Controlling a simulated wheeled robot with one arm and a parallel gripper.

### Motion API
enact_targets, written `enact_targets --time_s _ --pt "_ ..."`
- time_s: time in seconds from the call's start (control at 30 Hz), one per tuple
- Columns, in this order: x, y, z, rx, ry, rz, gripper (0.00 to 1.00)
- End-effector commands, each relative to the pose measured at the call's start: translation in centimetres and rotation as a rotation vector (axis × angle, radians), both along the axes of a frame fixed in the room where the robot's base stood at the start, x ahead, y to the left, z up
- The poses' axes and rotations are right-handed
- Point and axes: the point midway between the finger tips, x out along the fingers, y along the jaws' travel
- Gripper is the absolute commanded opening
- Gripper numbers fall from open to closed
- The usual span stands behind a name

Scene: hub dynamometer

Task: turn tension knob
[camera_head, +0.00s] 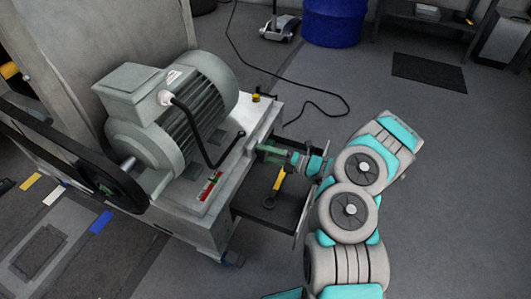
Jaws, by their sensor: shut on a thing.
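My gripper (274,153) reaches in from the right, level with the side of the grey motor stand (206,203). Its fingers are shut at the stand's right face, at the place of the tension knob. The knob is small here and mostly hidden by the fingers, so its turn angle cannot be read. The grey finned motor (177,108) sits on top of the stand, with a black cable arching from its box down to the stand.
A dark shelf (257,212) with a yellow-handled tool (279,181) lies just below my gripper. A small yellow-and-black part (256,97) stands on the stand's far corner. A black belt (75,155) runs at left. A blue drum (333,22) stands at the back; the floor at right is open.

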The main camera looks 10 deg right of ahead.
Motion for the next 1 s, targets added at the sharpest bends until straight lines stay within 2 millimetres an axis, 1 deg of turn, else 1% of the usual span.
enact_targets --time_s 0.4,0.43,0.6,0.63,0.87,1.0 --pt "0.01 -0.04 -0.08 0.003 0.005 -0.001 0.2" --pt "0.01 -0.04 -0.08 0.003 0.005 -0.001 0.79" --pt "0.01 -0.03 -0.05 0.002 0.004 -0.001 0.98" --pt "0.01 -0.03 -0.03 0.003 0.004 -0.001 1.0" --pt "-0.02 -0.09 -0.02 0.003 0.004 -0.001 1.0" --pt "-0.57 -1.01 -0.05 0.003 0.004 -0.004 1.0"
